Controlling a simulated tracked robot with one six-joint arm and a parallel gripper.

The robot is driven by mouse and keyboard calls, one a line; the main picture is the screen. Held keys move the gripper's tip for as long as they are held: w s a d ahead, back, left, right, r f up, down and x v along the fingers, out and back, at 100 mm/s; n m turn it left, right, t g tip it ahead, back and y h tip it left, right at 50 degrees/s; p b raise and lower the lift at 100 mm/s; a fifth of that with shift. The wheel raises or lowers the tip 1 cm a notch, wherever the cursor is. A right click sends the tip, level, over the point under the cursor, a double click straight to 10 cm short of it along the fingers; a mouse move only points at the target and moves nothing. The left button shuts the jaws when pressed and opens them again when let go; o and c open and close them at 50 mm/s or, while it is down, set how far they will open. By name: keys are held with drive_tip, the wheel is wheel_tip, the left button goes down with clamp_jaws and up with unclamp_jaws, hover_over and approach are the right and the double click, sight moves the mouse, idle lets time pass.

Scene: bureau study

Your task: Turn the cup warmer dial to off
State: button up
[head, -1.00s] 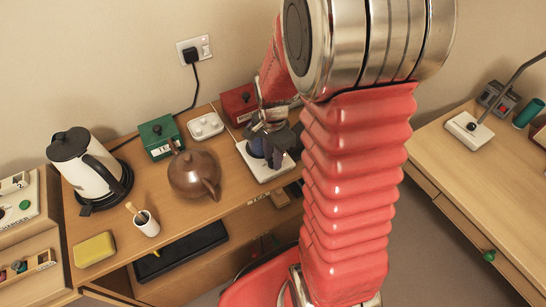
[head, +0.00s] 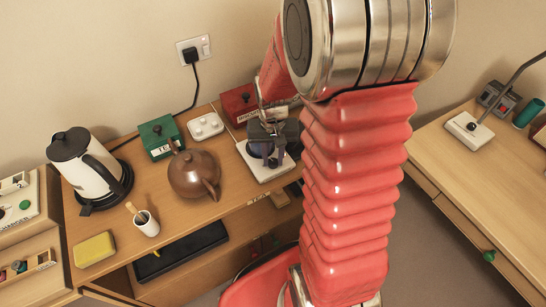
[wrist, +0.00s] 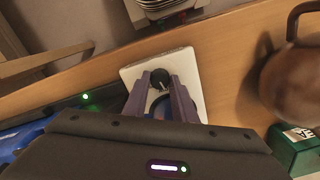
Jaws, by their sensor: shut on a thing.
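The cup warmer is a pale square slab (head: 270,173) at the right end of the desk, partly hidden by my gripper in the head view. In the wrist view the slab (wrist: 193,62) fills the middle, with a black round dial (wrist: 160,78) bearing a light pointer mark. My gripper (wrist: 161,82) has its two purple-grey fingers on either side of the dial, shut on it. A blue round part (wrist: 180,106) of the warmer shows between and behind the fingers. In the head view my gripper (head: 274,158) is over the slab; the dial is hidden there.
A brown teapot (head: 192,175) stands left of the warmer. Green (head: 160,137) and red (head: 238,103) boxes and a white pod tray (head: 206,126) are behind. A white kettle (head: 80,170), small cup (head: 147,223) and yellow sponge (head: 94,249) are further left.

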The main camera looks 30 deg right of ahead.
sight(273, 161)
drive_tip(key=n, duration=0.4)
drive_tip(key=shift+w+n, duration=0.1)
drive_tip(key=shift+n, duration=0.2)
drive_tip(key=n, duration=0.5)
idle(0.3)
drive_tip(key=o, duration=0.8)
drive_tip(key=shift+c, duration=0.2)
drive_tip(key=shift+r, duration=0.1)
wheel_tip(273, 161, up, 14)
drive_tip(key=shift+f, duration=0.2)
